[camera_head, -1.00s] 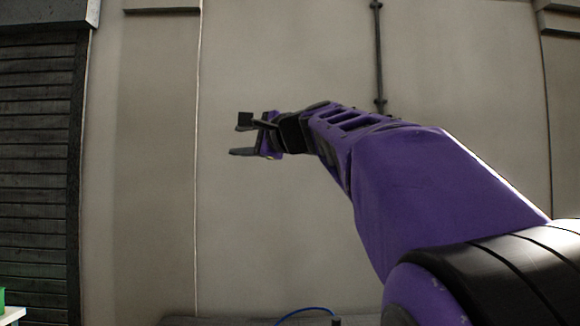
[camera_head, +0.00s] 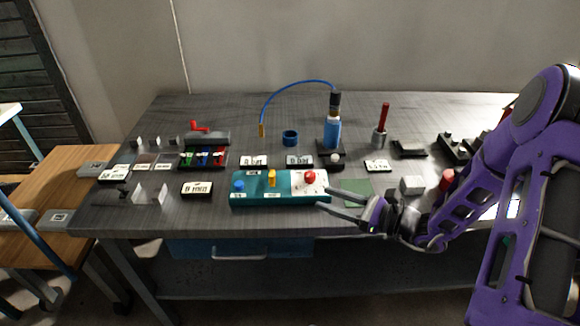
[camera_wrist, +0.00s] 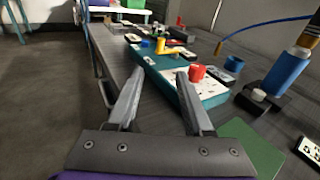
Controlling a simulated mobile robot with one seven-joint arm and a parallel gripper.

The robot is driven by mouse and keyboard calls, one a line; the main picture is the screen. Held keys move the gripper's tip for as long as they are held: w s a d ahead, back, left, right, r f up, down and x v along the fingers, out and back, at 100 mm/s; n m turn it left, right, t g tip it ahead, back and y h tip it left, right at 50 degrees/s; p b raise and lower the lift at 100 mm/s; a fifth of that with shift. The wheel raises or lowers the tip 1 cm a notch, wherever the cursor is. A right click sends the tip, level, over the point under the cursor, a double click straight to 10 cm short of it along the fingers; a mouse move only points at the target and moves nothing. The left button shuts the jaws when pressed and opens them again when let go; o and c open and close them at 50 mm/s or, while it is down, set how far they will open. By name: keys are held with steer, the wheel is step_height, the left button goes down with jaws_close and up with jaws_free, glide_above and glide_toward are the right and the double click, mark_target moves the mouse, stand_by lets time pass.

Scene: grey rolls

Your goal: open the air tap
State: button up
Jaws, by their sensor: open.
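A teal control box (camera_head: 281,202) stands near the front of the bench. It carries a blue knob (camera_head: 239,185) at left, an upright yellow lever (camera_head: 271,178) in the middle and a red knob (camera_head: 310,177) on a white plate at right. No part is clearly labelled as the air tap; the yellow lever looks like a tap handle. My gripper (camera_head: 325,198) is open and empty at the box's right end, fingers pointing left. In the wrist view the red knob (camera_wrist: 197,73) is just beyond the right finger, and the yellow lever (camera_wrist: 170,48) is farther off.
A blue cylinder (camera_head: 332,134) with a hose stands behind the box. A red crank (camera_head: 200,126) sits on a grey block at back left. Label blocks, a blue ring (camera_head: 290,137) and a red-handled tool (camera_head: 383,118) are around. A green mat (camera_head: 358,192) lies beside my gripper.

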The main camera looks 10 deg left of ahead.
mark_target(274, 177)
steer(key=shift+s+d+r+m+t+y, duration=0.2)
steer(key=shift+s+m+t+y, duration=0.15)
steer(key=shift+m, duration=0.25)
steer(key=b+x, duration=0.1)
steer(key=x, duration=1.6)
steer(key=shift+a+f, duration=0.1)
steer(key=shift+a, duration=0.05)
jaws_close()
